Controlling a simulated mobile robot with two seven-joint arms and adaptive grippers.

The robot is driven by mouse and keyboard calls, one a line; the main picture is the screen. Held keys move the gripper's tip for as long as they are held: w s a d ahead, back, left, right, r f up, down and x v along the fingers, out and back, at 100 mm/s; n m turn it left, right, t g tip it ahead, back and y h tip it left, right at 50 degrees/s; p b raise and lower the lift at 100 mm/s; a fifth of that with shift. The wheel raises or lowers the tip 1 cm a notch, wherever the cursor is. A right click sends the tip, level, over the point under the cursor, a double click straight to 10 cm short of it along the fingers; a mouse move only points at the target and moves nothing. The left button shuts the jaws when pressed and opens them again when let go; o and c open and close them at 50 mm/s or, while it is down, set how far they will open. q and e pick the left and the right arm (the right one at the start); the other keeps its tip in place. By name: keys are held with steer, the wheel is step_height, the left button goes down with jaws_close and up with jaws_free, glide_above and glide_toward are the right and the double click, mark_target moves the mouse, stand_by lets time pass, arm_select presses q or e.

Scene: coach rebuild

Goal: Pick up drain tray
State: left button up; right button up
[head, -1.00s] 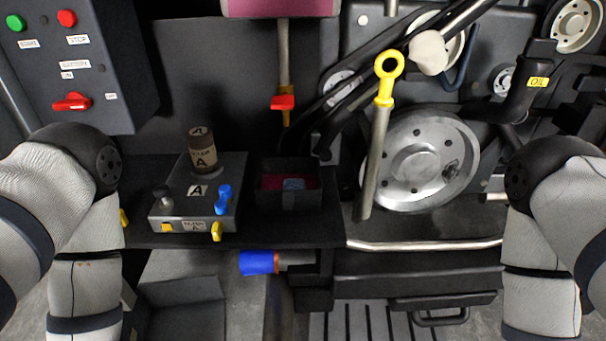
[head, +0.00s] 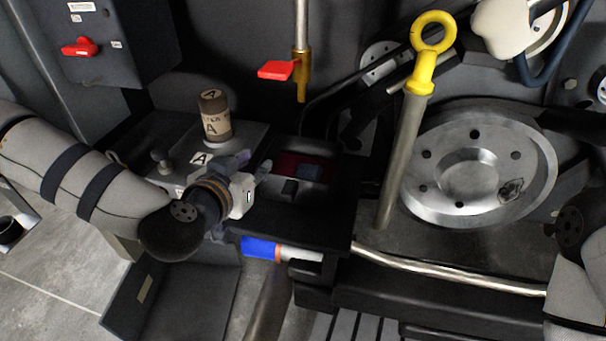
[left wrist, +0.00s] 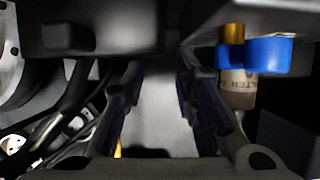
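A dark open tray (head: 330,172), which looks like the drain tray, sits on the black ledge, right of the grey filter block. It has a small upright tab at its front and red and blue things inside. My left gripper (head: 256,182) is close to the tray's left side, over the front of the block. In the left wrist view the gripper (left wrist: 157,105) is open, with nothing between its fingers. A dark body with a tab (left wrist: 66,37), apparently the tray, is at the top there. My right gripper is out of view.
The filter cylinder (head: 214,116) stands on the block (head: 245,138) close behind my left gripper. A yellow-ringed rod (head: 401,150) and flywheel (head: 530,170) stand to the right. A dark bin (head: 190,300) is low left.

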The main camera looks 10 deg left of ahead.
mark_target(266, 152)
arm_select(q)
steer(key=b+x, duration=0.1)
steer(key=x, duration=0.7)
steer(key=shift+a, duration=0.15)
steer(key=shift+r, duration=0.1)
jaws_close()
steer(key=shift+r, duration=0.1)
